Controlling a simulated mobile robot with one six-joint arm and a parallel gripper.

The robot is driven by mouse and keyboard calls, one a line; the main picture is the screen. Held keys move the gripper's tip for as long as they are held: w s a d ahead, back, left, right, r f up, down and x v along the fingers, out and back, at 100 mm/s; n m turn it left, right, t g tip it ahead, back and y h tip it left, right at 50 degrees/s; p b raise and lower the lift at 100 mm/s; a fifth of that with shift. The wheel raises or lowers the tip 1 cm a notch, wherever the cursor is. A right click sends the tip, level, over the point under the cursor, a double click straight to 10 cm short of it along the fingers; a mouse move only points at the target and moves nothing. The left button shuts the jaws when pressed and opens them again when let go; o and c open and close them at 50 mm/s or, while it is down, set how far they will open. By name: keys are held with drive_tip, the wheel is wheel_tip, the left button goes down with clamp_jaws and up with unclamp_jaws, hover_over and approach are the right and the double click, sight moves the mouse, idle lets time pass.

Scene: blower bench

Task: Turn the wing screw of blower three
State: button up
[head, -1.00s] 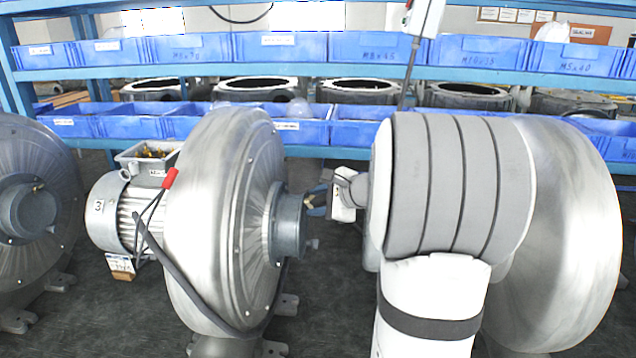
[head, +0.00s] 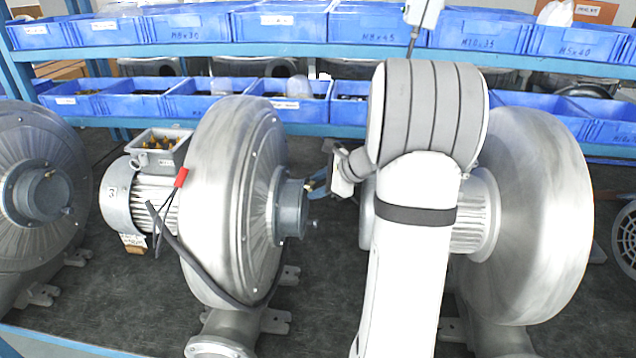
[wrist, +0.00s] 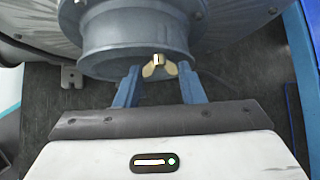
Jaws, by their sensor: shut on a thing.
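Blower three (head: 235,190), a silver blower with a "3" on its motor (head: 112,193), stands left of my arm in the head view. Its grey hub (head: 292,208) faces right, towards my gripper (head: 317,187). In the wrist view, the brass wing screw (wrist: 159,68) sticks out of the hub's rim (wrist: 135,55). The two blue fingers of my gripper (wrist: 158,76) stand one on each side of it, and the gripper is shut on it. The screw is not clear in the head view, where the fingers are at the hub.
Another blower (head: 35,190) stands at the left, and a large one (head: 540,215) is behind my arm at the right. A black cable (head: 190,255) hangs on blower three. Blue bins (head: 190,28) fill the shelf behind. Dark bench surface (head: 130,290) shows between the blowers.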

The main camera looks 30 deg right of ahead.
drive_tip(key=o, duration=1)
drive_tip(key=b+v, duration=0.1)
drive_tip(key=v, duration=0.6)
drive_tip(key=shift+s+d+r, duration=0.15)
drive_tip(key=shift+s+r, duration=0.05)
drive_tip(key=shift+s, duration=0.1)
